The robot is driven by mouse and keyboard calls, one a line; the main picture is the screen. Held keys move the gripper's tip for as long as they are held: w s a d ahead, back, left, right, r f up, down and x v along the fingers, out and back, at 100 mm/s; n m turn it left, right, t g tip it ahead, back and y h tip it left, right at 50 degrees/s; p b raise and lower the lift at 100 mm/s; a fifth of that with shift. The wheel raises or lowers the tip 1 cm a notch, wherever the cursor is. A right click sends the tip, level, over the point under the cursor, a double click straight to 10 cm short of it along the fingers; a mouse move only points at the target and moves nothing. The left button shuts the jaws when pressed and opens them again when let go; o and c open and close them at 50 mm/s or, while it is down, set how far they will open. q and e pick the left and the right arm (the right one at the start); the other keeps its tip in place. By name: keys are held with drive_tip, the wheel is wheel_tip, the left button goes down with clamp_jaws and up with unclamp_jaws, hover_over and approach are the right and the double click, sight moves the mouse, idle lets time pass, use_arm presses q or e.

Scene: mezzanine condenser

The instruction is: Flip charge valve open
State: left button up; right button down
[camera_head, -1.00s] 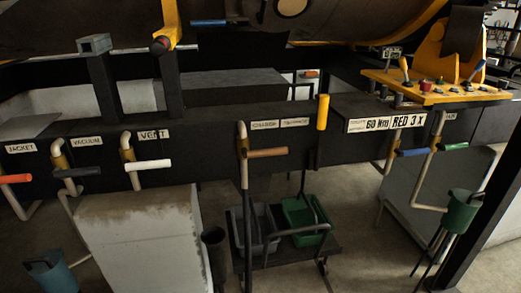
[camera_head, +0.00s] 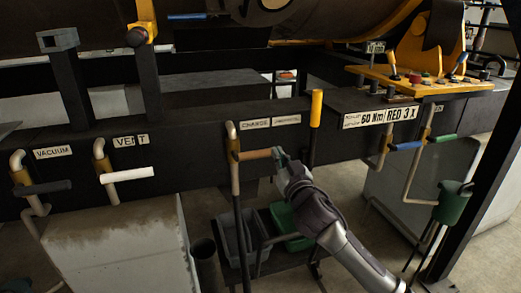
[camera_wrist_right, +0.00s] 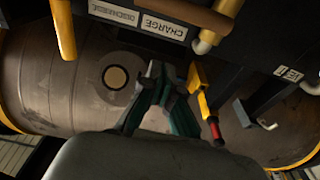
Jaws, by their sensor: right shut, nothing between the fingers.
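The charge valve has a brown-orange handle (camera_head: 254,155) lying roughly horizontal, attached to a pale bent pipe (camera_head: 232,140) under the CHARGE label (camera_head: 256,124). In the right wrist view, the handle (camera_wrist_right: 186,12) crosses the top edge beside the upside-down label (camera_wrist_right: 164,27). My right gripper (camera_head: 277,154) is at the handle's free right end, its fingers shut and empty. Its fingertips hide or adjoin that end; I cannot tell whether they touch. In the right wrist view, the shut fingers (camera_wrist_right: 164,77) appear below the handle. My left gripper is not in view.
A yellow upright handle (camera_head: 316,108) stands just right of my gripper. The white vent handle (camera_head: 122,174) and dark vacuum handle (camera_head: 44,187) are to the left, blue (camera_head: 406,146) and green (camera_head: 442,138) handles to the right. Bins (camera_head: 240,240) stand below.

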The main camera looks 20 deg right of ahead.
drive_tip(key=shift+d, duration=0.1)
drive_tip(key=r+p, duration=0.2)
hover_over(267, 153)
drive_tip(key=shift+w+f, duration=0.2)
drive_tip(key=shift+w, duration=0.15)
drive_tip(key=f, duration=0.3)
drive_tip(key=shift+s, duration=0.35)
drive_tip(key=shift+s+f, duration=0.15)
drive_tip(key=shift+f, duration=0.45)
drive_tip(key=shift+f, duration=0.1)
